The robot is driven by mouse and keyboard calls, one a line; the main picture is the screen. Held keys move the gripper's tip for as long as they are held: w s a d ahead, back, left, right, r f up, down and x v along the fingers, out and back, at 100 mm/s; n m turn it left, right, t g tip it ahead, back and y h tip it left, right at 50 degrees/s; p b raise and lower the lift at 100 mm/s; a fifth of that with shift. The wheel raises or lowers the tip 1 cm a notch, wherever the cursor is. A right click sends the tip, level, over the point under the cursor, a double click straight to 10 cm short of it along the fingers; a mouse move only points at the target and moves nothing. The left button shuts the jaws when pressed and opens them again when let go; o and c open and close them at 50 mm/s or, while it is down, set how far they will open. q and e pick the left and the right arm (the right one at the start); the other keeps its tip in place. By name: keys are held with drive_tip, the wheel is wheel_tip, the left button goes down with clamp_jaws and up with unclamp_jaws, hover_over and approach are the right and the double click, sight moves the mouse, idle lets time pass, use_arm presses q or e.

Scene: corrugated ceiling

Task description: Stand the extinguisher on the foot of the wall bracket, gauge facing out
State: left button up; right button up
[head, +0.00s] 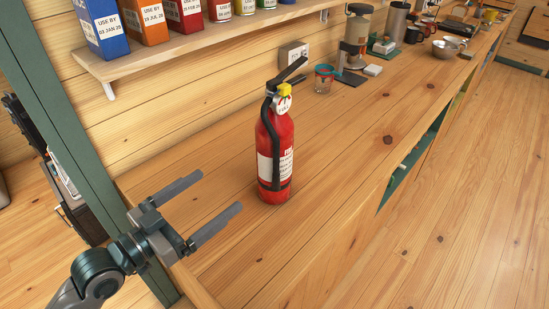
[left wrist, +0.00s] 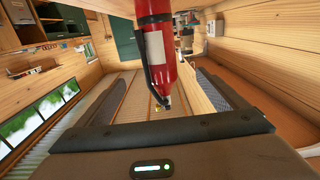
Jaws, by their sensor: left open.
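The red fire extinguisher (head: 268,150) stands upright on the wooden counter (head: 340,140). It has a white label, a black hose and handle, and a yellow part at the neck. A round white face (head: 283,104), gauge or tag, is turned towards the head camera. My left gripper (head: 220,190) is open and empty, to the left of the extinguisher's lower body and apart from it. In the left wrist view the extinguisher (left wrist: 155,45) appears upside down beyond the two fingers. I cannot make out a wall bracket in either view. My right gripper is not in view.
A wall shelf (head: 180,45) with dated boxes and cans hangs above the counter. A cup (head: 324,79), a coffee grinder (head: 356,30) and other kitchenware stand farther back. A green post (head: 55,115) rises at the left. The counter right of the extinguisher is clear.

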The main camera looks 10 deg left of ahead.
use_arm(q)
drive_tip(key=shift+r, duration=0.1)
idle(0.3)
drive_tip(key=p, duration=0.5)
approach(262, 158)
drive_tip(key=x, duration=0.5)
drive_tip(key=shift+w+d+r, duration=0.15)
drive_tip(key=shift+w, duration=0.15)
drive_tip(key=shift+w+d, duration=0.25)
drive_tip(key=shift+w, duration=0.1)
